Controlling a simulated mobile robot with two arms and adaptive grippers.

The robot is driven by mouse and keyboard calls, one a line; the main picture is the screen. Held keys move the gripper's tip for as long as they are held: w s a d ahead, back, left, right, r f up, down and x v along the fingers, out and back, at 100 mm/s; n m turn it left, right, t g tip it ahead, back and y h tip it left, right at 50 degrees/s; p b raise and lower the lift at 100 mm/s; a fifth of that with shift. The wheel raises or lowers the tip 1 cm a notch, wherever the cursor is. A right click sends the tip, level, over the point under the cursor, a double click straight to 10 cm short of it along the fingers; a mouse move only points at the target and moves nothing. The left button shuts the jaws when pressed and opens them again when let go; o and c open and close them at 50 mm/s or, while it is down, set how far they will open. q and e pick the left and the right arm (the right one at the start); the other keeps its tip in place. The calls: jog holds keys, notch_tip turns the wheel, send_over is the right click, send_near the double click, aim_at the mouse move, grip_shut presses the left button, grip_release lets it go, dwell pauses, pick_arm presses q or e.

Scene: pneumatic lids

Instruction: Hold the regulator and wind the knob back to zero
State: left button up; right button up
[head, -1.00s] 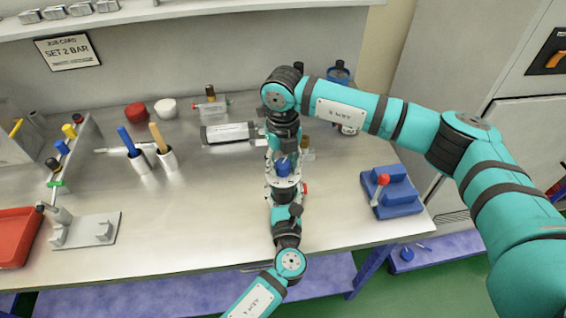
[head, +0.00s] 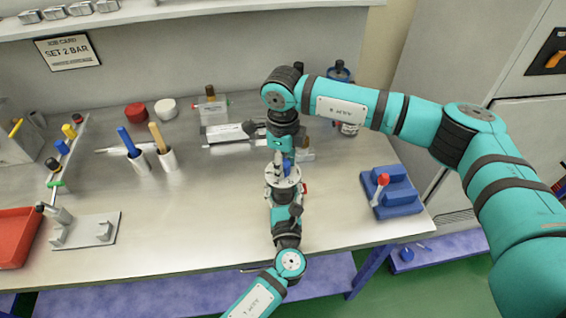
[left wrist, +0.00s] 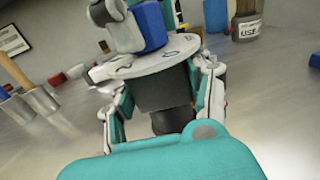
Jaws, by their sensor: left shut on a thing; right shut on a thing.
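The regulator shows in the left wrist view as a dark body (left wrist: 163,88) under a pale round plate (left wrist: 140,62) with a blue knob (left wrist: 151,25) on top. My left gripper (left wrist: 163,104) is shut around the dark body, one finger on each side. In the head view the left gripper (head: 284,190) comes up from the bottom with the regulator upright in it. My right gripper (head: 281,157) points down from above, shut on the blue knob (head: 287,166). Its fingers and wrist hide part of the knob. The plate's markings are too small to read.
A clear cylinder (head: 226,133) lies behind and left of the grippers. Two holders with a blue-handled tool (head: 128,142) and a wooden-handled one stand left. A blue block with a red-tipped lever (head: 392,195) is at right. The front middle of the bench (head: 190,215) is clear.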

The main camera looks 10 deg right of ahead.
pick_arm(q)
jog(key=shift+s+f, duration=0.1)
jog(key=shift+f, duration=0.3)
pick_arm(e)
jog(key=shift+a+n, duration=0.1)
jog(key=shift+n, duration=0.5)
jog(key=o, duration=1.1)
jog(key=shift+o, duration=0.2)
jog(key=shift+r, duration=0.1)
pick_arm(q)
jog(key=shift+a, duration=0.1)
pick_arm(e)
notch_tip(320, 180, up, 12)
jog(key=shift+s, duration=0.1)
pick_arm(q)
jog(key=o, duration=1.2)
jog(key=shift+r, duration=0.25)
